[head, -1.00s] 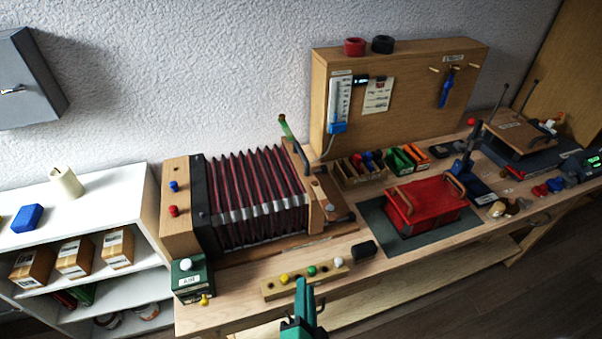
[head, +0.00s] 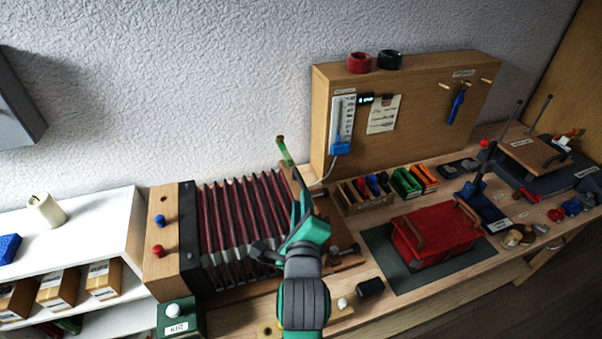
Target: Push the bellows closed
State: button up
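The bellows (head: 235,220), with dark red pleats and silver edging, lies on the left of the bench with its pleats spread apart. Its left end is fixed to a wooden block (head: 160,235) with a blue and a red knob. Its right end has a wooden end board with a dark upright handle, largely covered by my arm. My gripper (head: 276,230), teal and black, is in front of that right end. Its fingers look spread with nothing held; whether they touch the board or handle is unclear.
A green box labelled AIR (head: 180,318) stands at the front left corner. A red case (head: 435,235) sits on a dark mat to the right, with small bins (head: 365,190) behind it. A black block (head: 370,288) lies near the front edge. A wooden panel (head: 400,110) stands behind.

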aim_at(301, 186)
jog(key=x, duration=1)
jog(key=shift+w, duration=0.3)
grip_shut()
